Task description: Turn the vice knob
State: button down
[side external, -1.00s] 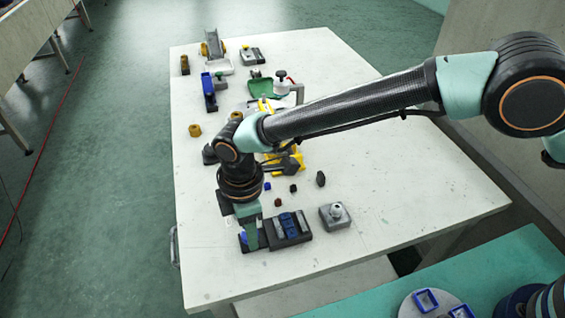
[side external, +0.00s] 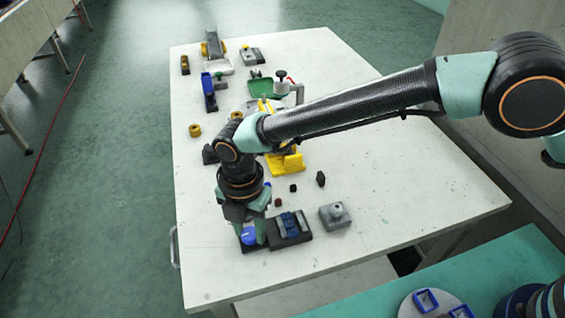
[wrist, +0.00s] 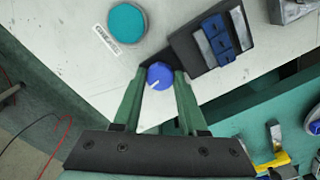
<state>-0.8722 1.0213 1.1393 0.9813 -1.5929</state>
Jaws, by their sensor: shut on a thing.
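The vice (side external: 290,227) is a dark block with blue and grey jaws near the front of the white table. It also shows at the upper right in the wrist view (wrist: 212,42). Its round blue knob (side external: 249,235) sits at the vice's left end. In the wrist view the knob (wrist: 159,77) shows a white mark on its face. My gripper (wrist: 160,79) points down at the knob, with one green finger on each side, shut on it. In the side view the fingers (side external: 253,229) hide part of the knob.
A grey block with a round post (side external: 335,215) stands just right of the vice. Small dark blocks (side external: 293,188) and a yellow part (side external: 287,163) lie behind it. A teal disc (wrist: 127,22) lies close by in the wrist view. The table's right side is clear.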

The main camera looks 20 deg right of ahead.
jog(key=shift+n, duration=0.6)
jog(key=shift+c, duration=2.3)
grip_release()
jog(key=shift+d, duration=0.1)
